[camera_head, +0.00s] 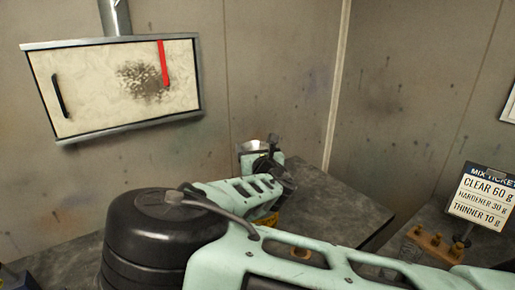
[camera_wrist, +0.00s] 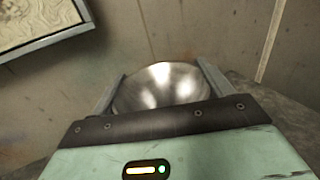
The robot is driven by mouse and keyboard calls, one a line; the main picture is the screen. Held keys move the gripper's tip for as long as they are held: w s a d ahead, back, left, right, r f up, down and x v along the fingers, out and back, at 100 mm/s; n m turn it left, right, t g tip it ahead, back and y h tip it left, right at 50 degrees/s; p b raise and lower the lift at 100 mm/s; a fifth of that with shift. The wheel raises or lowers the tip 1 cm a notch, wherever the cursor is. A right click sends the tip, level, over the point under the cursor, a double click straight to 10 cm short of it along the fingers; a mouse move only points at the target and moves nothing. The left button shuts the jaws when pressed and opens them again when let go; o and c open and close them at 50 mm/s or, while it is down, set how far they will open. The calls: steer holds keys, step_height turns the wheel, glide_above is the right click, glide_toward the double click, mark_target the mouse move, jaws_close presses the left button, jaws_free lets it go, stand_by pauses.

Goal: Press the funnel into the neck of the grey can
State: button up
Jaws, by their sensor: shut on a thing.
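The metal funnel (camera_wrist: 162,86) shows in the wrist view as a shiny round bowl, its wide mouth facing the camera. My gripper (camera_wrist: 162,82) has one grey finger on each side of it and is shut on it. In the head view my gripper (camera_head: 252,147) is beyond my arm, over the dark bench, with a small silvery part of the funnel (camera_head: 254,144) showing at its top. The funnel's spout is hidden. I cannot make out the grey can in either view; my arm and gripper cover part of the bench.
The dark bench top (camera_head: 335,205) is bare to the right of my gripper. A sign with mix weights (camera_head: 482,195) stands at the right, near a small orange-brown block (camera_head: 430,243). A framed panel with a red strip (camera_head: 115,85) is on the wall behind.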

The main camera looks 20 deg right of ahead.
steer(key=shift+f, duration=0.15)
steer(key=shift+f+b, duration=2.1)
steer(key=shift+f, duration=0.2)
steer(key=shift+f+b, duration=1.8)
steer(key=shift+b, duration=0.1)
stand_by(0.3)
steer(key=o, duration=1)
steer(key=shift+c, duration=0.2)
steer(key=shift+s, duration=0.1)
steer(key=s+a+p, duration=0.1)
steer(key=s, duration=1.6)
steer(key=shift+a, duration=0.15)
